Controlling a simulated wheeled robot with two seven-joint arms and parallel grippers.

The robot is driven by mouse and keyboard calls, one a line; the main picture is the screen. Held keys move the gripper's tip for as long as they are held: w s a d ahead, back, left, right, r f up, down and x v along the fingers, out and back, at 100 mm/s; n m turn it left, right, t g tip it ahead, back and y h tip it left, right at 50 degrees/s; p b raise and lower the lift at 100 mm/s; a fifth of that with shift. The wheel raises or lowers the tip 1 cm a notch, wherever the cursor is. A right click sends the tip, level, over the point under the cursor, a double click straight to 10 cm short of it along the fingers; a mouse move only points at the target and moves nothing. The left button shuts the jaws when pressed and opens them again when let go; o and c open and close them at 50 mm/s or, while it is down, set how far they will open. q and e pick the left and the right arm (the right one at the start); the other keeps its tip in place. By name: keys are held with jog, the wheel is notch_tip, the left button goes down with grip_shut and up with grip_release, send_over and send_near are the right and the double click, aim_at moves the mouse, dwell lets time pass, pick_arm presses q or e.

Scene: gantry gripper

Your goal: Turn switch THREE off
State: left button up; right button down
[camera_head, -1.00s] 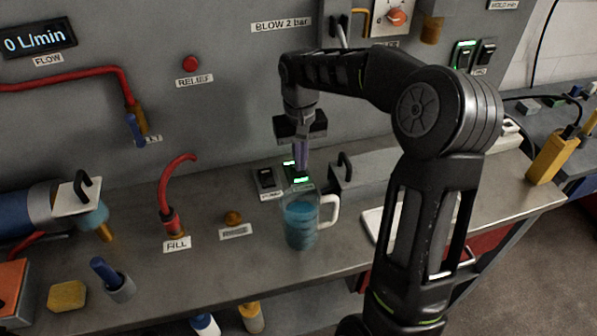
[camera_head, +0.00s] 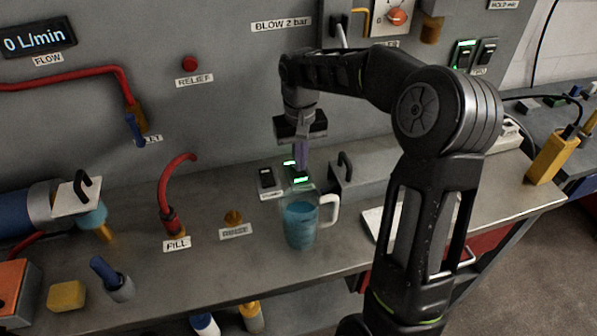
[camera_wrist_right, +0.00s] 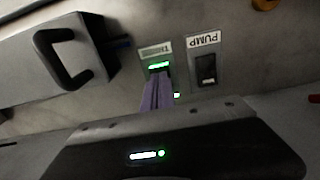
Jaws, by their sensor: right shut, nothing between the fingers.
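The lit switch (camera_wrist_right: 158,67) glows green on the bench in the right wrist view. Its label is upside down and too blurred to read fully, so I cannot confirm it says THREE. The switch also glows in the head view (camera_head: 300,180), behind the jug. My right gripper (camera_head: 302,168) points down at it with its purple fingers shut and empty. In the wrist view the fingertips (camera_wrist_right: 160,76) overlap the switch's lower part, hiding it. I cannot tell whether they touch. My left gripper is not in view.
The unlit PUMP switch (camera_wrist_right: 206,69) sits beside the lit one. A grey block with a black handle (camera_head: 345,168) stands close to the right. A clear jug of blue liquid (camera_head: 300,222) stands just in front. A RINSE label (camera_head: 236,231) lies left.

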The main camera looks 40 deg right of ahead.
aim_at(300, 174)
jog(key=shift+f+b, duration=0.65)
jog(key=shift+f, duration=0.35)
jog(key=shift+r, duration=0.1)
dwell(0.3)
jog(key=shift+r+p, duration=2.75)
jog(key=shift+r, duration=0.7)
